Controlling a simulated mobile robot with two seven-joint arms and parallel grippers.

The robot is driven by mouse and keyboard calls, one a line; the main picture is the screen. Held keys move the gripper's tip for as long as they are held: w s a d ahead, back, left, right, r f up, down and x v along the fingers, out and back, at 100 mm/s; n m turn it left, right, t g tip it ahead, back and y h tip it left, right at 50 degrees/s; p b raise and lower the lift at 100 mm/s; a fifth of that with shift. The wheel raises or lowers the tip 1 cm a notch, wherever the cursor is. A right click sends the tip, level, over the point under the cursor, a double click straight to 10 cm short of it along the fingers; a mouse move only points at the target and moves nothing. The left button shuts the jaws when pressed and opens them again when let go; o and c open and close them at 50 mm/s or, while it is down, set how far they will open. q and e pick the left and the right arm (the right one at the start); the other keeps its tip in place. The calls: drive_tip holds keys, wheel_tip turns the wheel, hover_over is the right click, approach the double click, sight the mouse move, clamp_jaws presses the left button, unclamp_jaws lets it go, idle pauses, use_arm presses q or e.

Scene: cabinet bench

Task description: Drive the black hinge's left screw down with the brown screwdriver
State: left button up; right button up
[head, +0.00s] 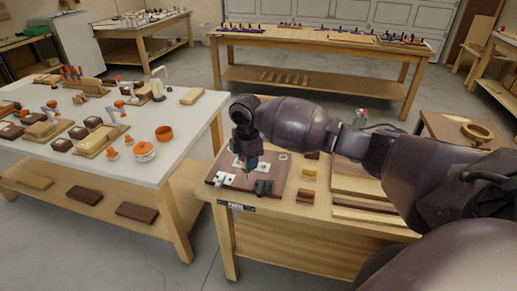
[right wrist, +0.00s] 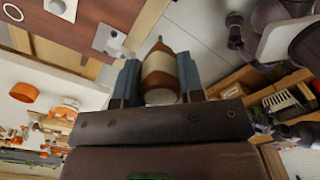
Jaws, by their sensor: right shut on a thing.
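The black hinge (head: 264,187) lies near the front edge of a dark brown board (head: 278,166) on the wooden bench. Its left screw is too small to make out. My right gripper (head: 248,161) is above the board, just behind and left of the black hinge. In the right wrist view its two blue fingers (right wrist: 158,80) are shut on the brown screwdriver (right wrist: 158,72), one on each side of the brown and cream handle. My left gripper is not in view.
A white hinge (head: 225,178) lies at the board's left front corner, and a pale plate (head: 236,163) lies near the gripper. Small wooden blocks (head: 305,196) and long strips (head: 368,203) lie to the right. A white table (head: 190,125) with orange-capped items stands left.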

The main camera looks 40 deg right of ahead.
drive_tip(key=shift+w+d+f+n+b, duration=0.35)
drive_tip(key=shift+d+f+n+b, duration=0.15)
drive_tip(key=shift+d+f+n, duration=0.5)
drive_tip(key=shift+w+d+f+n+b, duration=0.3)
drive_tip(key=shift+d+f+n+b, duration=0.35)
drive_tip(key=shift+f, duration=0.5)
drive_tip(key=shift+w+d+f+n+b, duration=0.4)
drive_tip(key=shift+d+f+n, duration=0.5)
drive_tip(key=shift+f, duration=0.2)
drive_tip(key=shift+p, duration=0.4)
idle(0.4)
